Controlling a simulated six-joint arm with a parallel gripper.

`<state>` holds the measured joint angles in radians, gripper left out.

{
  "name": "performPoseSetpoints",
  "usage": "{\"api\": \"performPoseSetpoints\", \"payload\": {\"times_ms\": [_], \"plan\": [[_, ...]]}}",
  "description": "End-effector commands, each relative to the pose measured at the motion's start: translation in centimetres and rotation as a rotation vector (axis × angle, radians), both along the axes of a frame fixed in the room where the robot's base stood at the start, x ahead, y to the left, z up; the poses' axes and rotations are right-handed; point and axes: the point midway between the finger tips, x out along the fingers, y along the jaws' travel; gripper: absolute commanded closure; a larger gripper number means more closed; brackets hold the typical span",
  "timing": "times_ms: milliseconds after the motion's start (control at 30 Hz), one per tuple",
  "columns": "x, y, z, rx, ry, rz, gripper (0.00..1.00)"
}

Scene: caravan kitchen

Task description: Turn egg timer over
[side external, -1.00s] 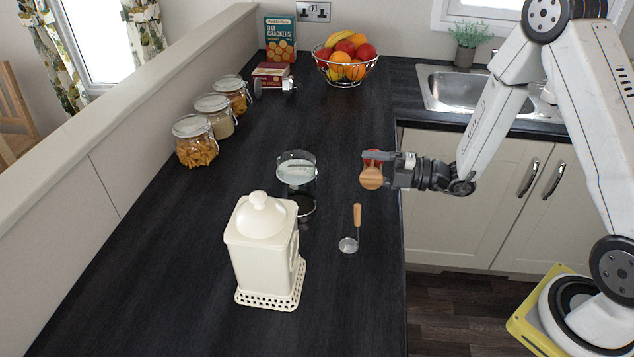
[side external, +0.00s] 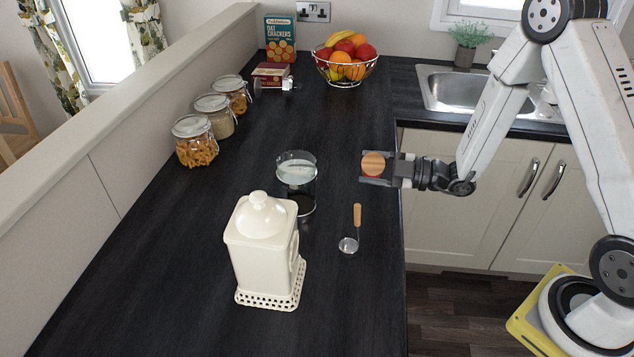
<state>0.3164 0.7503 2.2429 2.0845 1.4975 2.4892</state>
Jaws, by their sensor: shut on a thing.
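The egg timer (side external: 373,164) is held up above the counter's right edge. One round wooden end of it faces the camera, and the rest is mostly hidden behind that end. My gripper (side external: 375,167) is shut on the egg timer, with its fingers pointing left. The timer appears to lie on its side, clear of the countertop.
A glass beaker (side external: 297,188) stands left of my gripper. A cream lidded canister (side external: 262,250) on a lattice trivet (side external: 268,301) and a wooden-handled scoop (side external: 357,215) are nearer. Jars (side external: 195,148) line the left; a fruit bowl (side external: 346,72) is behind. Counter between jars and beaker is clear.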

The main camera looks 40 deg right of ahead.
Motion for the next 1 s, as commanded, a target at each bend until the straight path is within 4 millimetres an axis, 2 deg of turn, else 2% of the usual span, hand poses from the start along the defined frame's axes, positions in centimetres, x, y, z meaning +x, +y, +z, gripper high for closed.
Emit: {"api": "performPoseSetpoints", "payload": {"times_ms": [367,1000], "plan": [[0.0,-0.01,0.02,-0.053,-0.048,0.0,0.71],[0.0,-0.01,0.02,-0.413,-0.374,0.0,0.71]]}}
